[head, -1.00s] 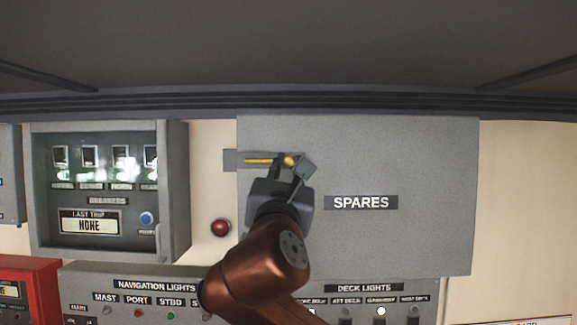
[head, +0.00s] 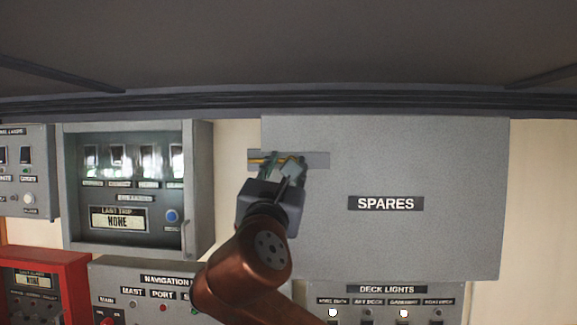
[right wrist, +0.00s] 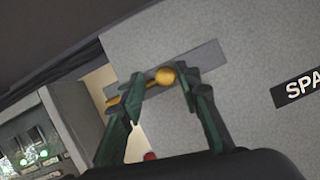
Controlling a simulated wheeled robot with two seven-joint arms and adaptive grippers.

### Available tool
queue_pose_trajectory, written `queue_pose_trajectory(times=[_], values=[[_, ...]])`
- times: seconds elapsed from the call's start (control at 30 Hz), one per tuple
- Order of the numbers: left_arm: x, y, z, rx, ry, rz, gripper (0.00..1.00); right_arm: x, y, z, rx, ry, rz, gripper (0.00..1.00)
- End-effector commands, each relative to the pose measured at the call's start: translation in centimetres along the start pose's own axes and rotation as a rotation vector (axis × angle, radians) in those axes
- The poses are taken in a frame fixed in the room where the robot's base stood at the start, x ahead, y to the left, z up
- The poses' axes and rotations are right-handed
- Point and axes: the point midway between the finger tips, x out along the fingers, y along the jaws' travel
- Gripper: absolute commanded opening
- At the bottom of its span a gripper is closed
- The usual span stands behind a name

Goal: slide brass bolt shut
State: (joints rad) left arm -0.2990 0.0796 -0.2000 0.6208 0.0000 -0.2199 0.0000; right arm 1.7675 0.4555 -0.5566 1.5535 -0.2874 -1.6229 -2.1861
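The brass bolt (head: 257,160) lies level on a grey plate (head: 319,160) at the upper left of the SPARES cabinet door (head: 420,160). Its left end reaches past the door's left edge, over the small grey piece there. In the right wrist view the bolt's round knob (right wrist: 165,76) sits between the fingers of my right gripper (right wrist: 163,80). The fingers stand apart, the left one against or very near the rod, with a small gap at the right one. In the head view my right gripper (head: 278,164) hides the knob. My left gripper is not in view.
A breaker box (head: 200,190) stands left of the cabinet, with a strip of bare wall between. A deck-lights panel (head: 390,303) and navigation-lights panel (head: 130,275) lie below. A dark overhang (head: 290,103) runs above the cabinet.

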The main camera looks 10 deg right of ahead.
Motion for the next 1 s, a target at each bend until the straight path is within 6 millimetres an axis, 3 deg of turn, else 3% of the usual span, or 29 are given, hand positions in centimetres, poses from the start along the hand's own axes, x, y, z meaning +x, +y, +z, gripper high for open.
queue_pose_trajectory(times=[0.37, 0.47, 0.8, 1.0], values=[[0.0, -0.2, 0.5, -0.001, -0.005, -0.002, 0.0, -0.5, -0.1, 0.0, 0.0, 0.0, -0.002, 0.33], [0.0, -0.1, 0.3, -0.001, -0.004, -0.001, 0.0, -1.8, 0.0, 0.0, 0.001, 0.0, 0.001, 0.33], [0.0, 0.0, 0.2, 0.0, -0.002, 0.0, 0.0, -8.7, 0.0, 0.0, 0.001, -0.001, 0.002, 0.33], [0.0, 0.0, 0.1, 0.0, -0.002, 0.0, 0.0, -11.3, -0.1, 0.0, 0.001, 0.0, 0.0, 0.33]])
